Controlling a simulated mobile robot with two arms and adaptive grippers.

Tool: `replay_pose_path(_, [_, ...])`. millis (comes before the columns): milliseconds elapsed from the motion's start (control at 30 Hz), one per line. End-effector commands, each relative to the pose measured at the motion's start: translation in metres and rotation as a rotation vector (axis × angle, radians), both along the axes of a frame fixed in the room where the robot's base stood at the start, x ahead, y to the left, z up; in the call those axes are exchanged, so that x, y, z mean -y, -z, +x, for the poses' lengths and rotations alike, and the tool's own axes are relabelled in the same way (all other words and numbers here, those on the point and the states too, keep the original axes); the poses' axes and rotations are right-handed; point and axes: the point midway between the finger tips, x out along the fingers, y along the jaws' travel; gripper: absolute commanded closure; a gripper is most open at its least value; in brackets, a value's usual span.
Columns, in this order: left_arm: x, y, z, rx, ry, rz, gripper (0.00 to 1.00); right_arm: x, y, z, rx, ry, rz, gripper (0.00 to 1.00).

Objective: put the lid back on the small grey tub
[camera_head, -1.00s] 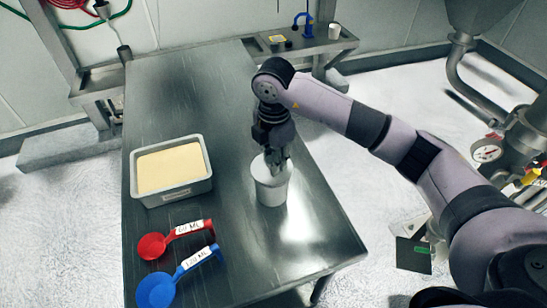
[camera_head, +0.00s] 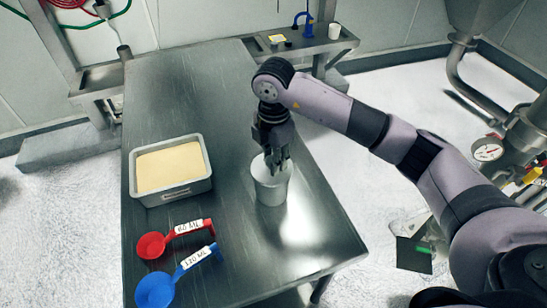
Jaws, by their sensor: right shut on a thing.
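The small grey tub (camera_head: 271,191) stands upright on the steel table, right of the powder container. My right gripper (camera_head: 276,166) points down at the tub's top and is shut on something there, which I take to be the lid. The fingers hide most of it, and I cannot tell whether it is fully seated on the rim. My left gripper is out of view.
A grey container (camera_head: 172,193) of pale powder stands at the left on the steel table (camera_head: 190,95). A red scoop (camera_head: 152,245) and a blue scoop (camera_head: 156,290) lie in front of it. The table's far half is clear.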

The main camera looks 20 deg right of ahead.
Motion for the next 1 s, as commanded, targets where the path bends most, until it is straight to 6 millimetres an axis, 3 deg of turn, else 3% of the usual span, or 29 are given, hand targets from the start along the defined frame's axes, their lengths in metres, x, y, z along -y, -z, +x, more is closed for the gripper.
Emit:
replay_pose_path(100, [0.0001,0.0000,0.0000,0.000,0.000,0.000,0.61,0.0001,-0.0002,0.0000,0.000,0.000,0.000,1.00])
replay_pose_path(133, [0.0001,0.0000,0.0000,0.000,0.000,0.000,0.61,0.0001,-0.0002,0.0000,0.000,0.000,0.000,0.73])
replay_pose_path(200, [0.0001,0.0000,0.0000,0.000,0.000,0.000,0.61,0.0000,-0.0002,0.0000,0.000,0.000,0.000,0.68])
replay_pose_path(467, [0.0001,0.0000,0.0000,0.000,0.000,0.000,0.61,0.0000,-0.0001,0.0000,0.000,0.000,0.000,0.51])
replay_pose_path(667, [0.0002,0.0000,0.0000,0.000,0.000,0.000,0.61,0.0000,0.0000,0.0000,0.000,0.000,0.000,0.51])
replay_pose_path(1000, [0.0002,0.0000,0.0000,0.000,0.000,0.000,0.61,0.0000,0.0001,-0.0001,0.000,0.000,0.000,0.31])
